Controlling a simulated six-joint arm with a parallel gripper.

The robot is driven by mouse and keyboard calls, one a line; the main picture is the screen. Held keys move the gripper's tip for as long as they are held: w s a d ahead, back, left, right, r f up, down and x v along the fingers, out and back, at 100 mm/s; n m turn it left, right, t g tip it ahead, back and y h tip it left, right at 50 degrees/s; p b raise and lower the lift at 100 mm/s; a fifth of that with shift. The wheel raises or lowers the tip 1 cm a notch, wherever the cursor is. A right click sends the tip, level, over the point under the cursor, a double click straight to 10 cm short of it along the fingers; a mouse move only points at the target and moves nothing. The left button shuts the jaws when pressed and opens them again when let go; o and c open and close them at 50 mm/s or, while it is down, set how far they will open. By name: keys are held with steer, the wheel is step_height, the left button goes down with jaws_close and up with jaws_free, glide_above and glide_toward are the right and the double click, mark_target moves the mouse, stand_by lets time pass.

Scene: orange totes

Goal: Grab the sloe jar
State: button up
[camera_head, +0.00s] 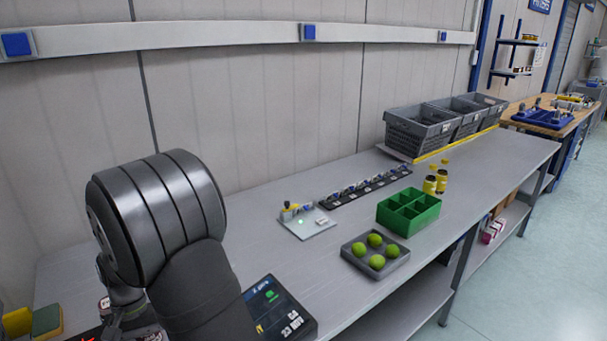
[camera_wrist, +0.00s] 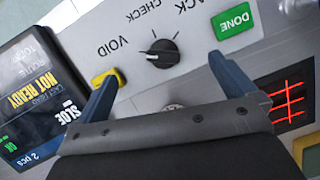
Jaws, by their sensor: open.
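Two dark jars with yellow caps and labels, a nearer one (camera_head: 430,184) and a farther one (camera_head: 442,177), stand upright on the bench right of the green divided box. Their labels are too small to read, so I cannot tell which is sloe. My gripper (camera_wrist: 164,68) is open and empty in the wrist view, over a control panel (camera_wrist: 190,75), far from these jars. A display (camera_wrist: 45,95) beside it reads "SLOE", "NOT READY" and "2 pcs". No jar shows in the wrist view. In the head view my arm largely hides the gripper.
The panel has a black knob (camera_wrist: 163,53), green DONE button (camera_wrist: 234,21) and yellow button (camera_wrist: 107,78). On the bench are a tray of green balls (camera_head: 348,250), the green box (camera_head: 408,212), a black strip (camera_head: 365,187) and grey crates (camera_head: 420,132).

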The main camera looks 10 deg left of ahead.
steer(key=shift+s+r, duration=0.15)
steer(key=shift+c, duration=0.2)
steer(key=c, duration=0.4)
steer(key=shift+a, duration=0.1)
